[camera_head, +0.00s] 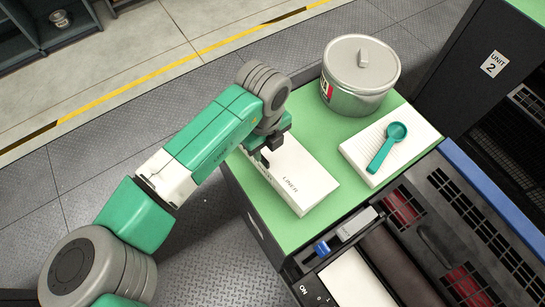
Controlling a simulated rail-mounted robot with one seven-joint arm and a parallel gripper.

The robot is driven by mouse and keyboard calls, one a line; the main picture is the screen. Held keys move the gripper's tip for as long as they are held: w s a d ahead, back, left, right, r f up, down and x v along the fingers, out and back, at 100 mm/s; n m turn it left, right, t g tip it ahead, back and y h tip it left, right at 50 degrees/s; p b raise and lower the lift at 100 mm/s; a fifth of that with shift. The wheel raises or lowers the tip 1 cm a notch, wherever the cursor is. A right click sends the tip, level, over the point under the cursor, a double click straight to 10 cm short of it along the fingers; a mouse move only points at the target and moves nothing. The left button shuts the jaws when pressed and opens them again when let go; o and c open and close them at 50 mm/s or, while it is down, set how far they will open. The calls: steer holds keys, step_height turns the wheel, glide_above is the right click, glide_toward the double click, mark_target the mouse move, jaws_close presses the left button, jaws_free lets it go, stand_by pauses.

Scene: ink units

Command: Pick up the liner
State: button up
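The liner is a long white box (304,187) printed "LINER", lying flat on the green top of a cabinet. My gripper (264,160) is at the box's far left end, with dark fingers pointing down over or beside it. My arm hides part of that end. I cannot tell whether the fingers touch the box or how far apart they are.
A lidded metal pot (355,85) stands at the back of the green top (318,227). A teal scoop (386,146) lies on a white pad (412,155) to the right. A machine with a blue-knobbed lever (322,248) adjoins the front edge.

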mark_target(264, 158)
steer(key=f, duration=0.6)
steer(key=shift+a+p, duration=0.2)
steer(key=shift+p, duration=0.1)
jaws_close()
